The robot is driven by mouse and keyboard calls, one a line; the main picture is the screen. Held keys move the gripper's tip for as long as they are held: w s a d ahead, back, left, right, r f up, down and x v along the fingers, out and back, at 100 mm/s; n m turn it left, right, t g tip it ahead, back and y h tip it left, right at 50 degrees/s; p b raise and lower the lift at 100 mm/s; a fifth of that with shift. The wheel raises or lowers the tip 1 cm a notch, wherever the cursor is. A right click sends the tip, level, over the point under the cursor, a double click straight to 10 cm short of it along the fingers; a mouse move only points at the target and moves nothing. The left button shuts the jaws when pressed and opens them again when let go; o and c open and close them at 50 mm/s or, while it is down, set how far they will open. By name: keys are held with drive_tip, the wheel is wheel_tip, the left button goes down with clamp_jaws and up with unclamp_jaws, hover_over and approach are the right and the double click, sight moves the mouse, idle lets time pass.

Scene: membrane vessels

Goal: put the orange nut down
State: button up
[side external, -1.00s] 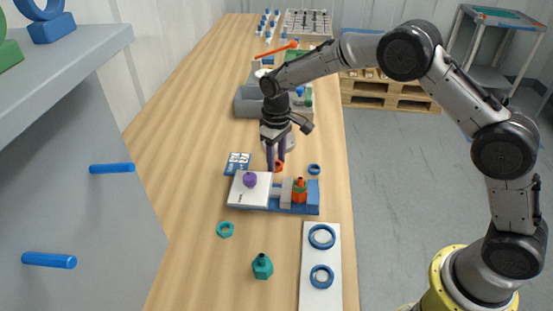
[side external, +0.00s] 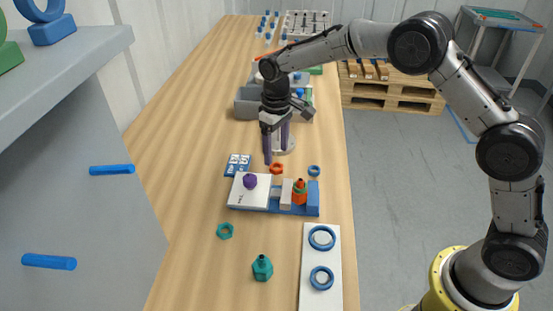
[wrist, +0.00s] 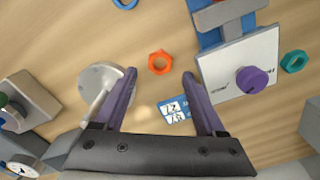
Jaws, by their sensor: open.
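The orange nut (side external: 277,168) lies flat on the wooden bench, just behind the white and blue fixture. In the wrist view the orange nut (wrist: 160,62) lies beyond the fingertips, between their lines, touching neither finger. My gripper (side external: 276,158) is open and empty, above and slightly behind the nut.
The fixture (side external: 240,190) bears a purple knob and an orange-and-green vessel. A blue ring (side external: 314,170), a numbered blue card (side external: 238,164), a teal nut (side external: 225,231) and a teal vessel (side external: 262,267) are nearby. A round metal piece (wrist: 101,82) stands close to one finger.

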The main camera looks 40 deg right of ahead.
wheel_tip(320, 180, up, 8)
drive_tip(key=s+d+r+m+t, duration=0.1)
drive_tip(key=s+d+r, duration=0.2)
drive_tip(key=s+r, duration=0.4)
drive_tip(key=s+d+r+t, duration=0.25)
drive_tip(key=s+r, duration=0.25)
drive_tip(key=s, duration=0.4)
drive_tip(key=s+d+f+m+t, duration=0.1)
drive_tip(key=s+d+f, duration=0.1)
drive_tip(key=s, duration=0.7)
drive_tip(key=s+d+f+m+t, duration=0.1)
drive_tip(key=s+f, duration=0.1)
drive_tip(key=s, duration=0.7)
drive_tip(key=shift+s+d+f, duration=0.3)
drive_tip(key=shift+d, duration=0.05)
